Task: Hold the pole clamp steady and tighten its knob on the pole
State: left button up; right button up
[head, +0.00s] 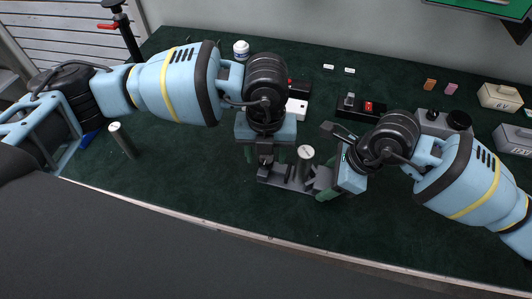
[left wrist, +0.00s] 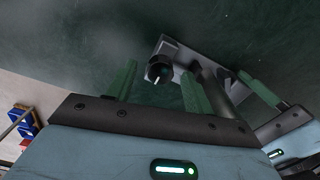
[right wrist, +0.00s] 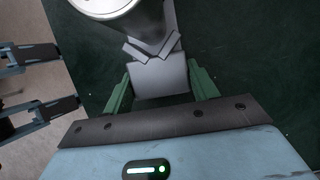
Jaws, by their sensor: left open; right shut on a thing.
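The grey pole clamp (head: 287,183) sits at the pole (head: 305,153), whose round pale top also shows in the right wrist view (right wrist: 105,6). My right gripper (head: 322,184) is shut on the clamp's grey end block (right wrist: 158,78), with a green finger on each side. The clamp's dark round knob (left wrist: 158,70) has a white mark and shows in the left wrist view. My left gripper (left wrist: 158,78) is open, its green fingers on either side of the knob and apart from it. In the head view the left wrist hides most of the knob.
A second, shorter-looking grey post (head: 122,140) stands at the left of the dark green mat. A white jar (head: 241,50), a dark box with a red button (head: 368,106) and lidded boxes (head: 500,97) stand behind. The front of the mat (head: 200,195) is clear.

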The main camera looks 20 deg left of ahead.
pick_arm(q)
jog(key=shift+f, duration=0.4)
jog(key=c, duration=1)
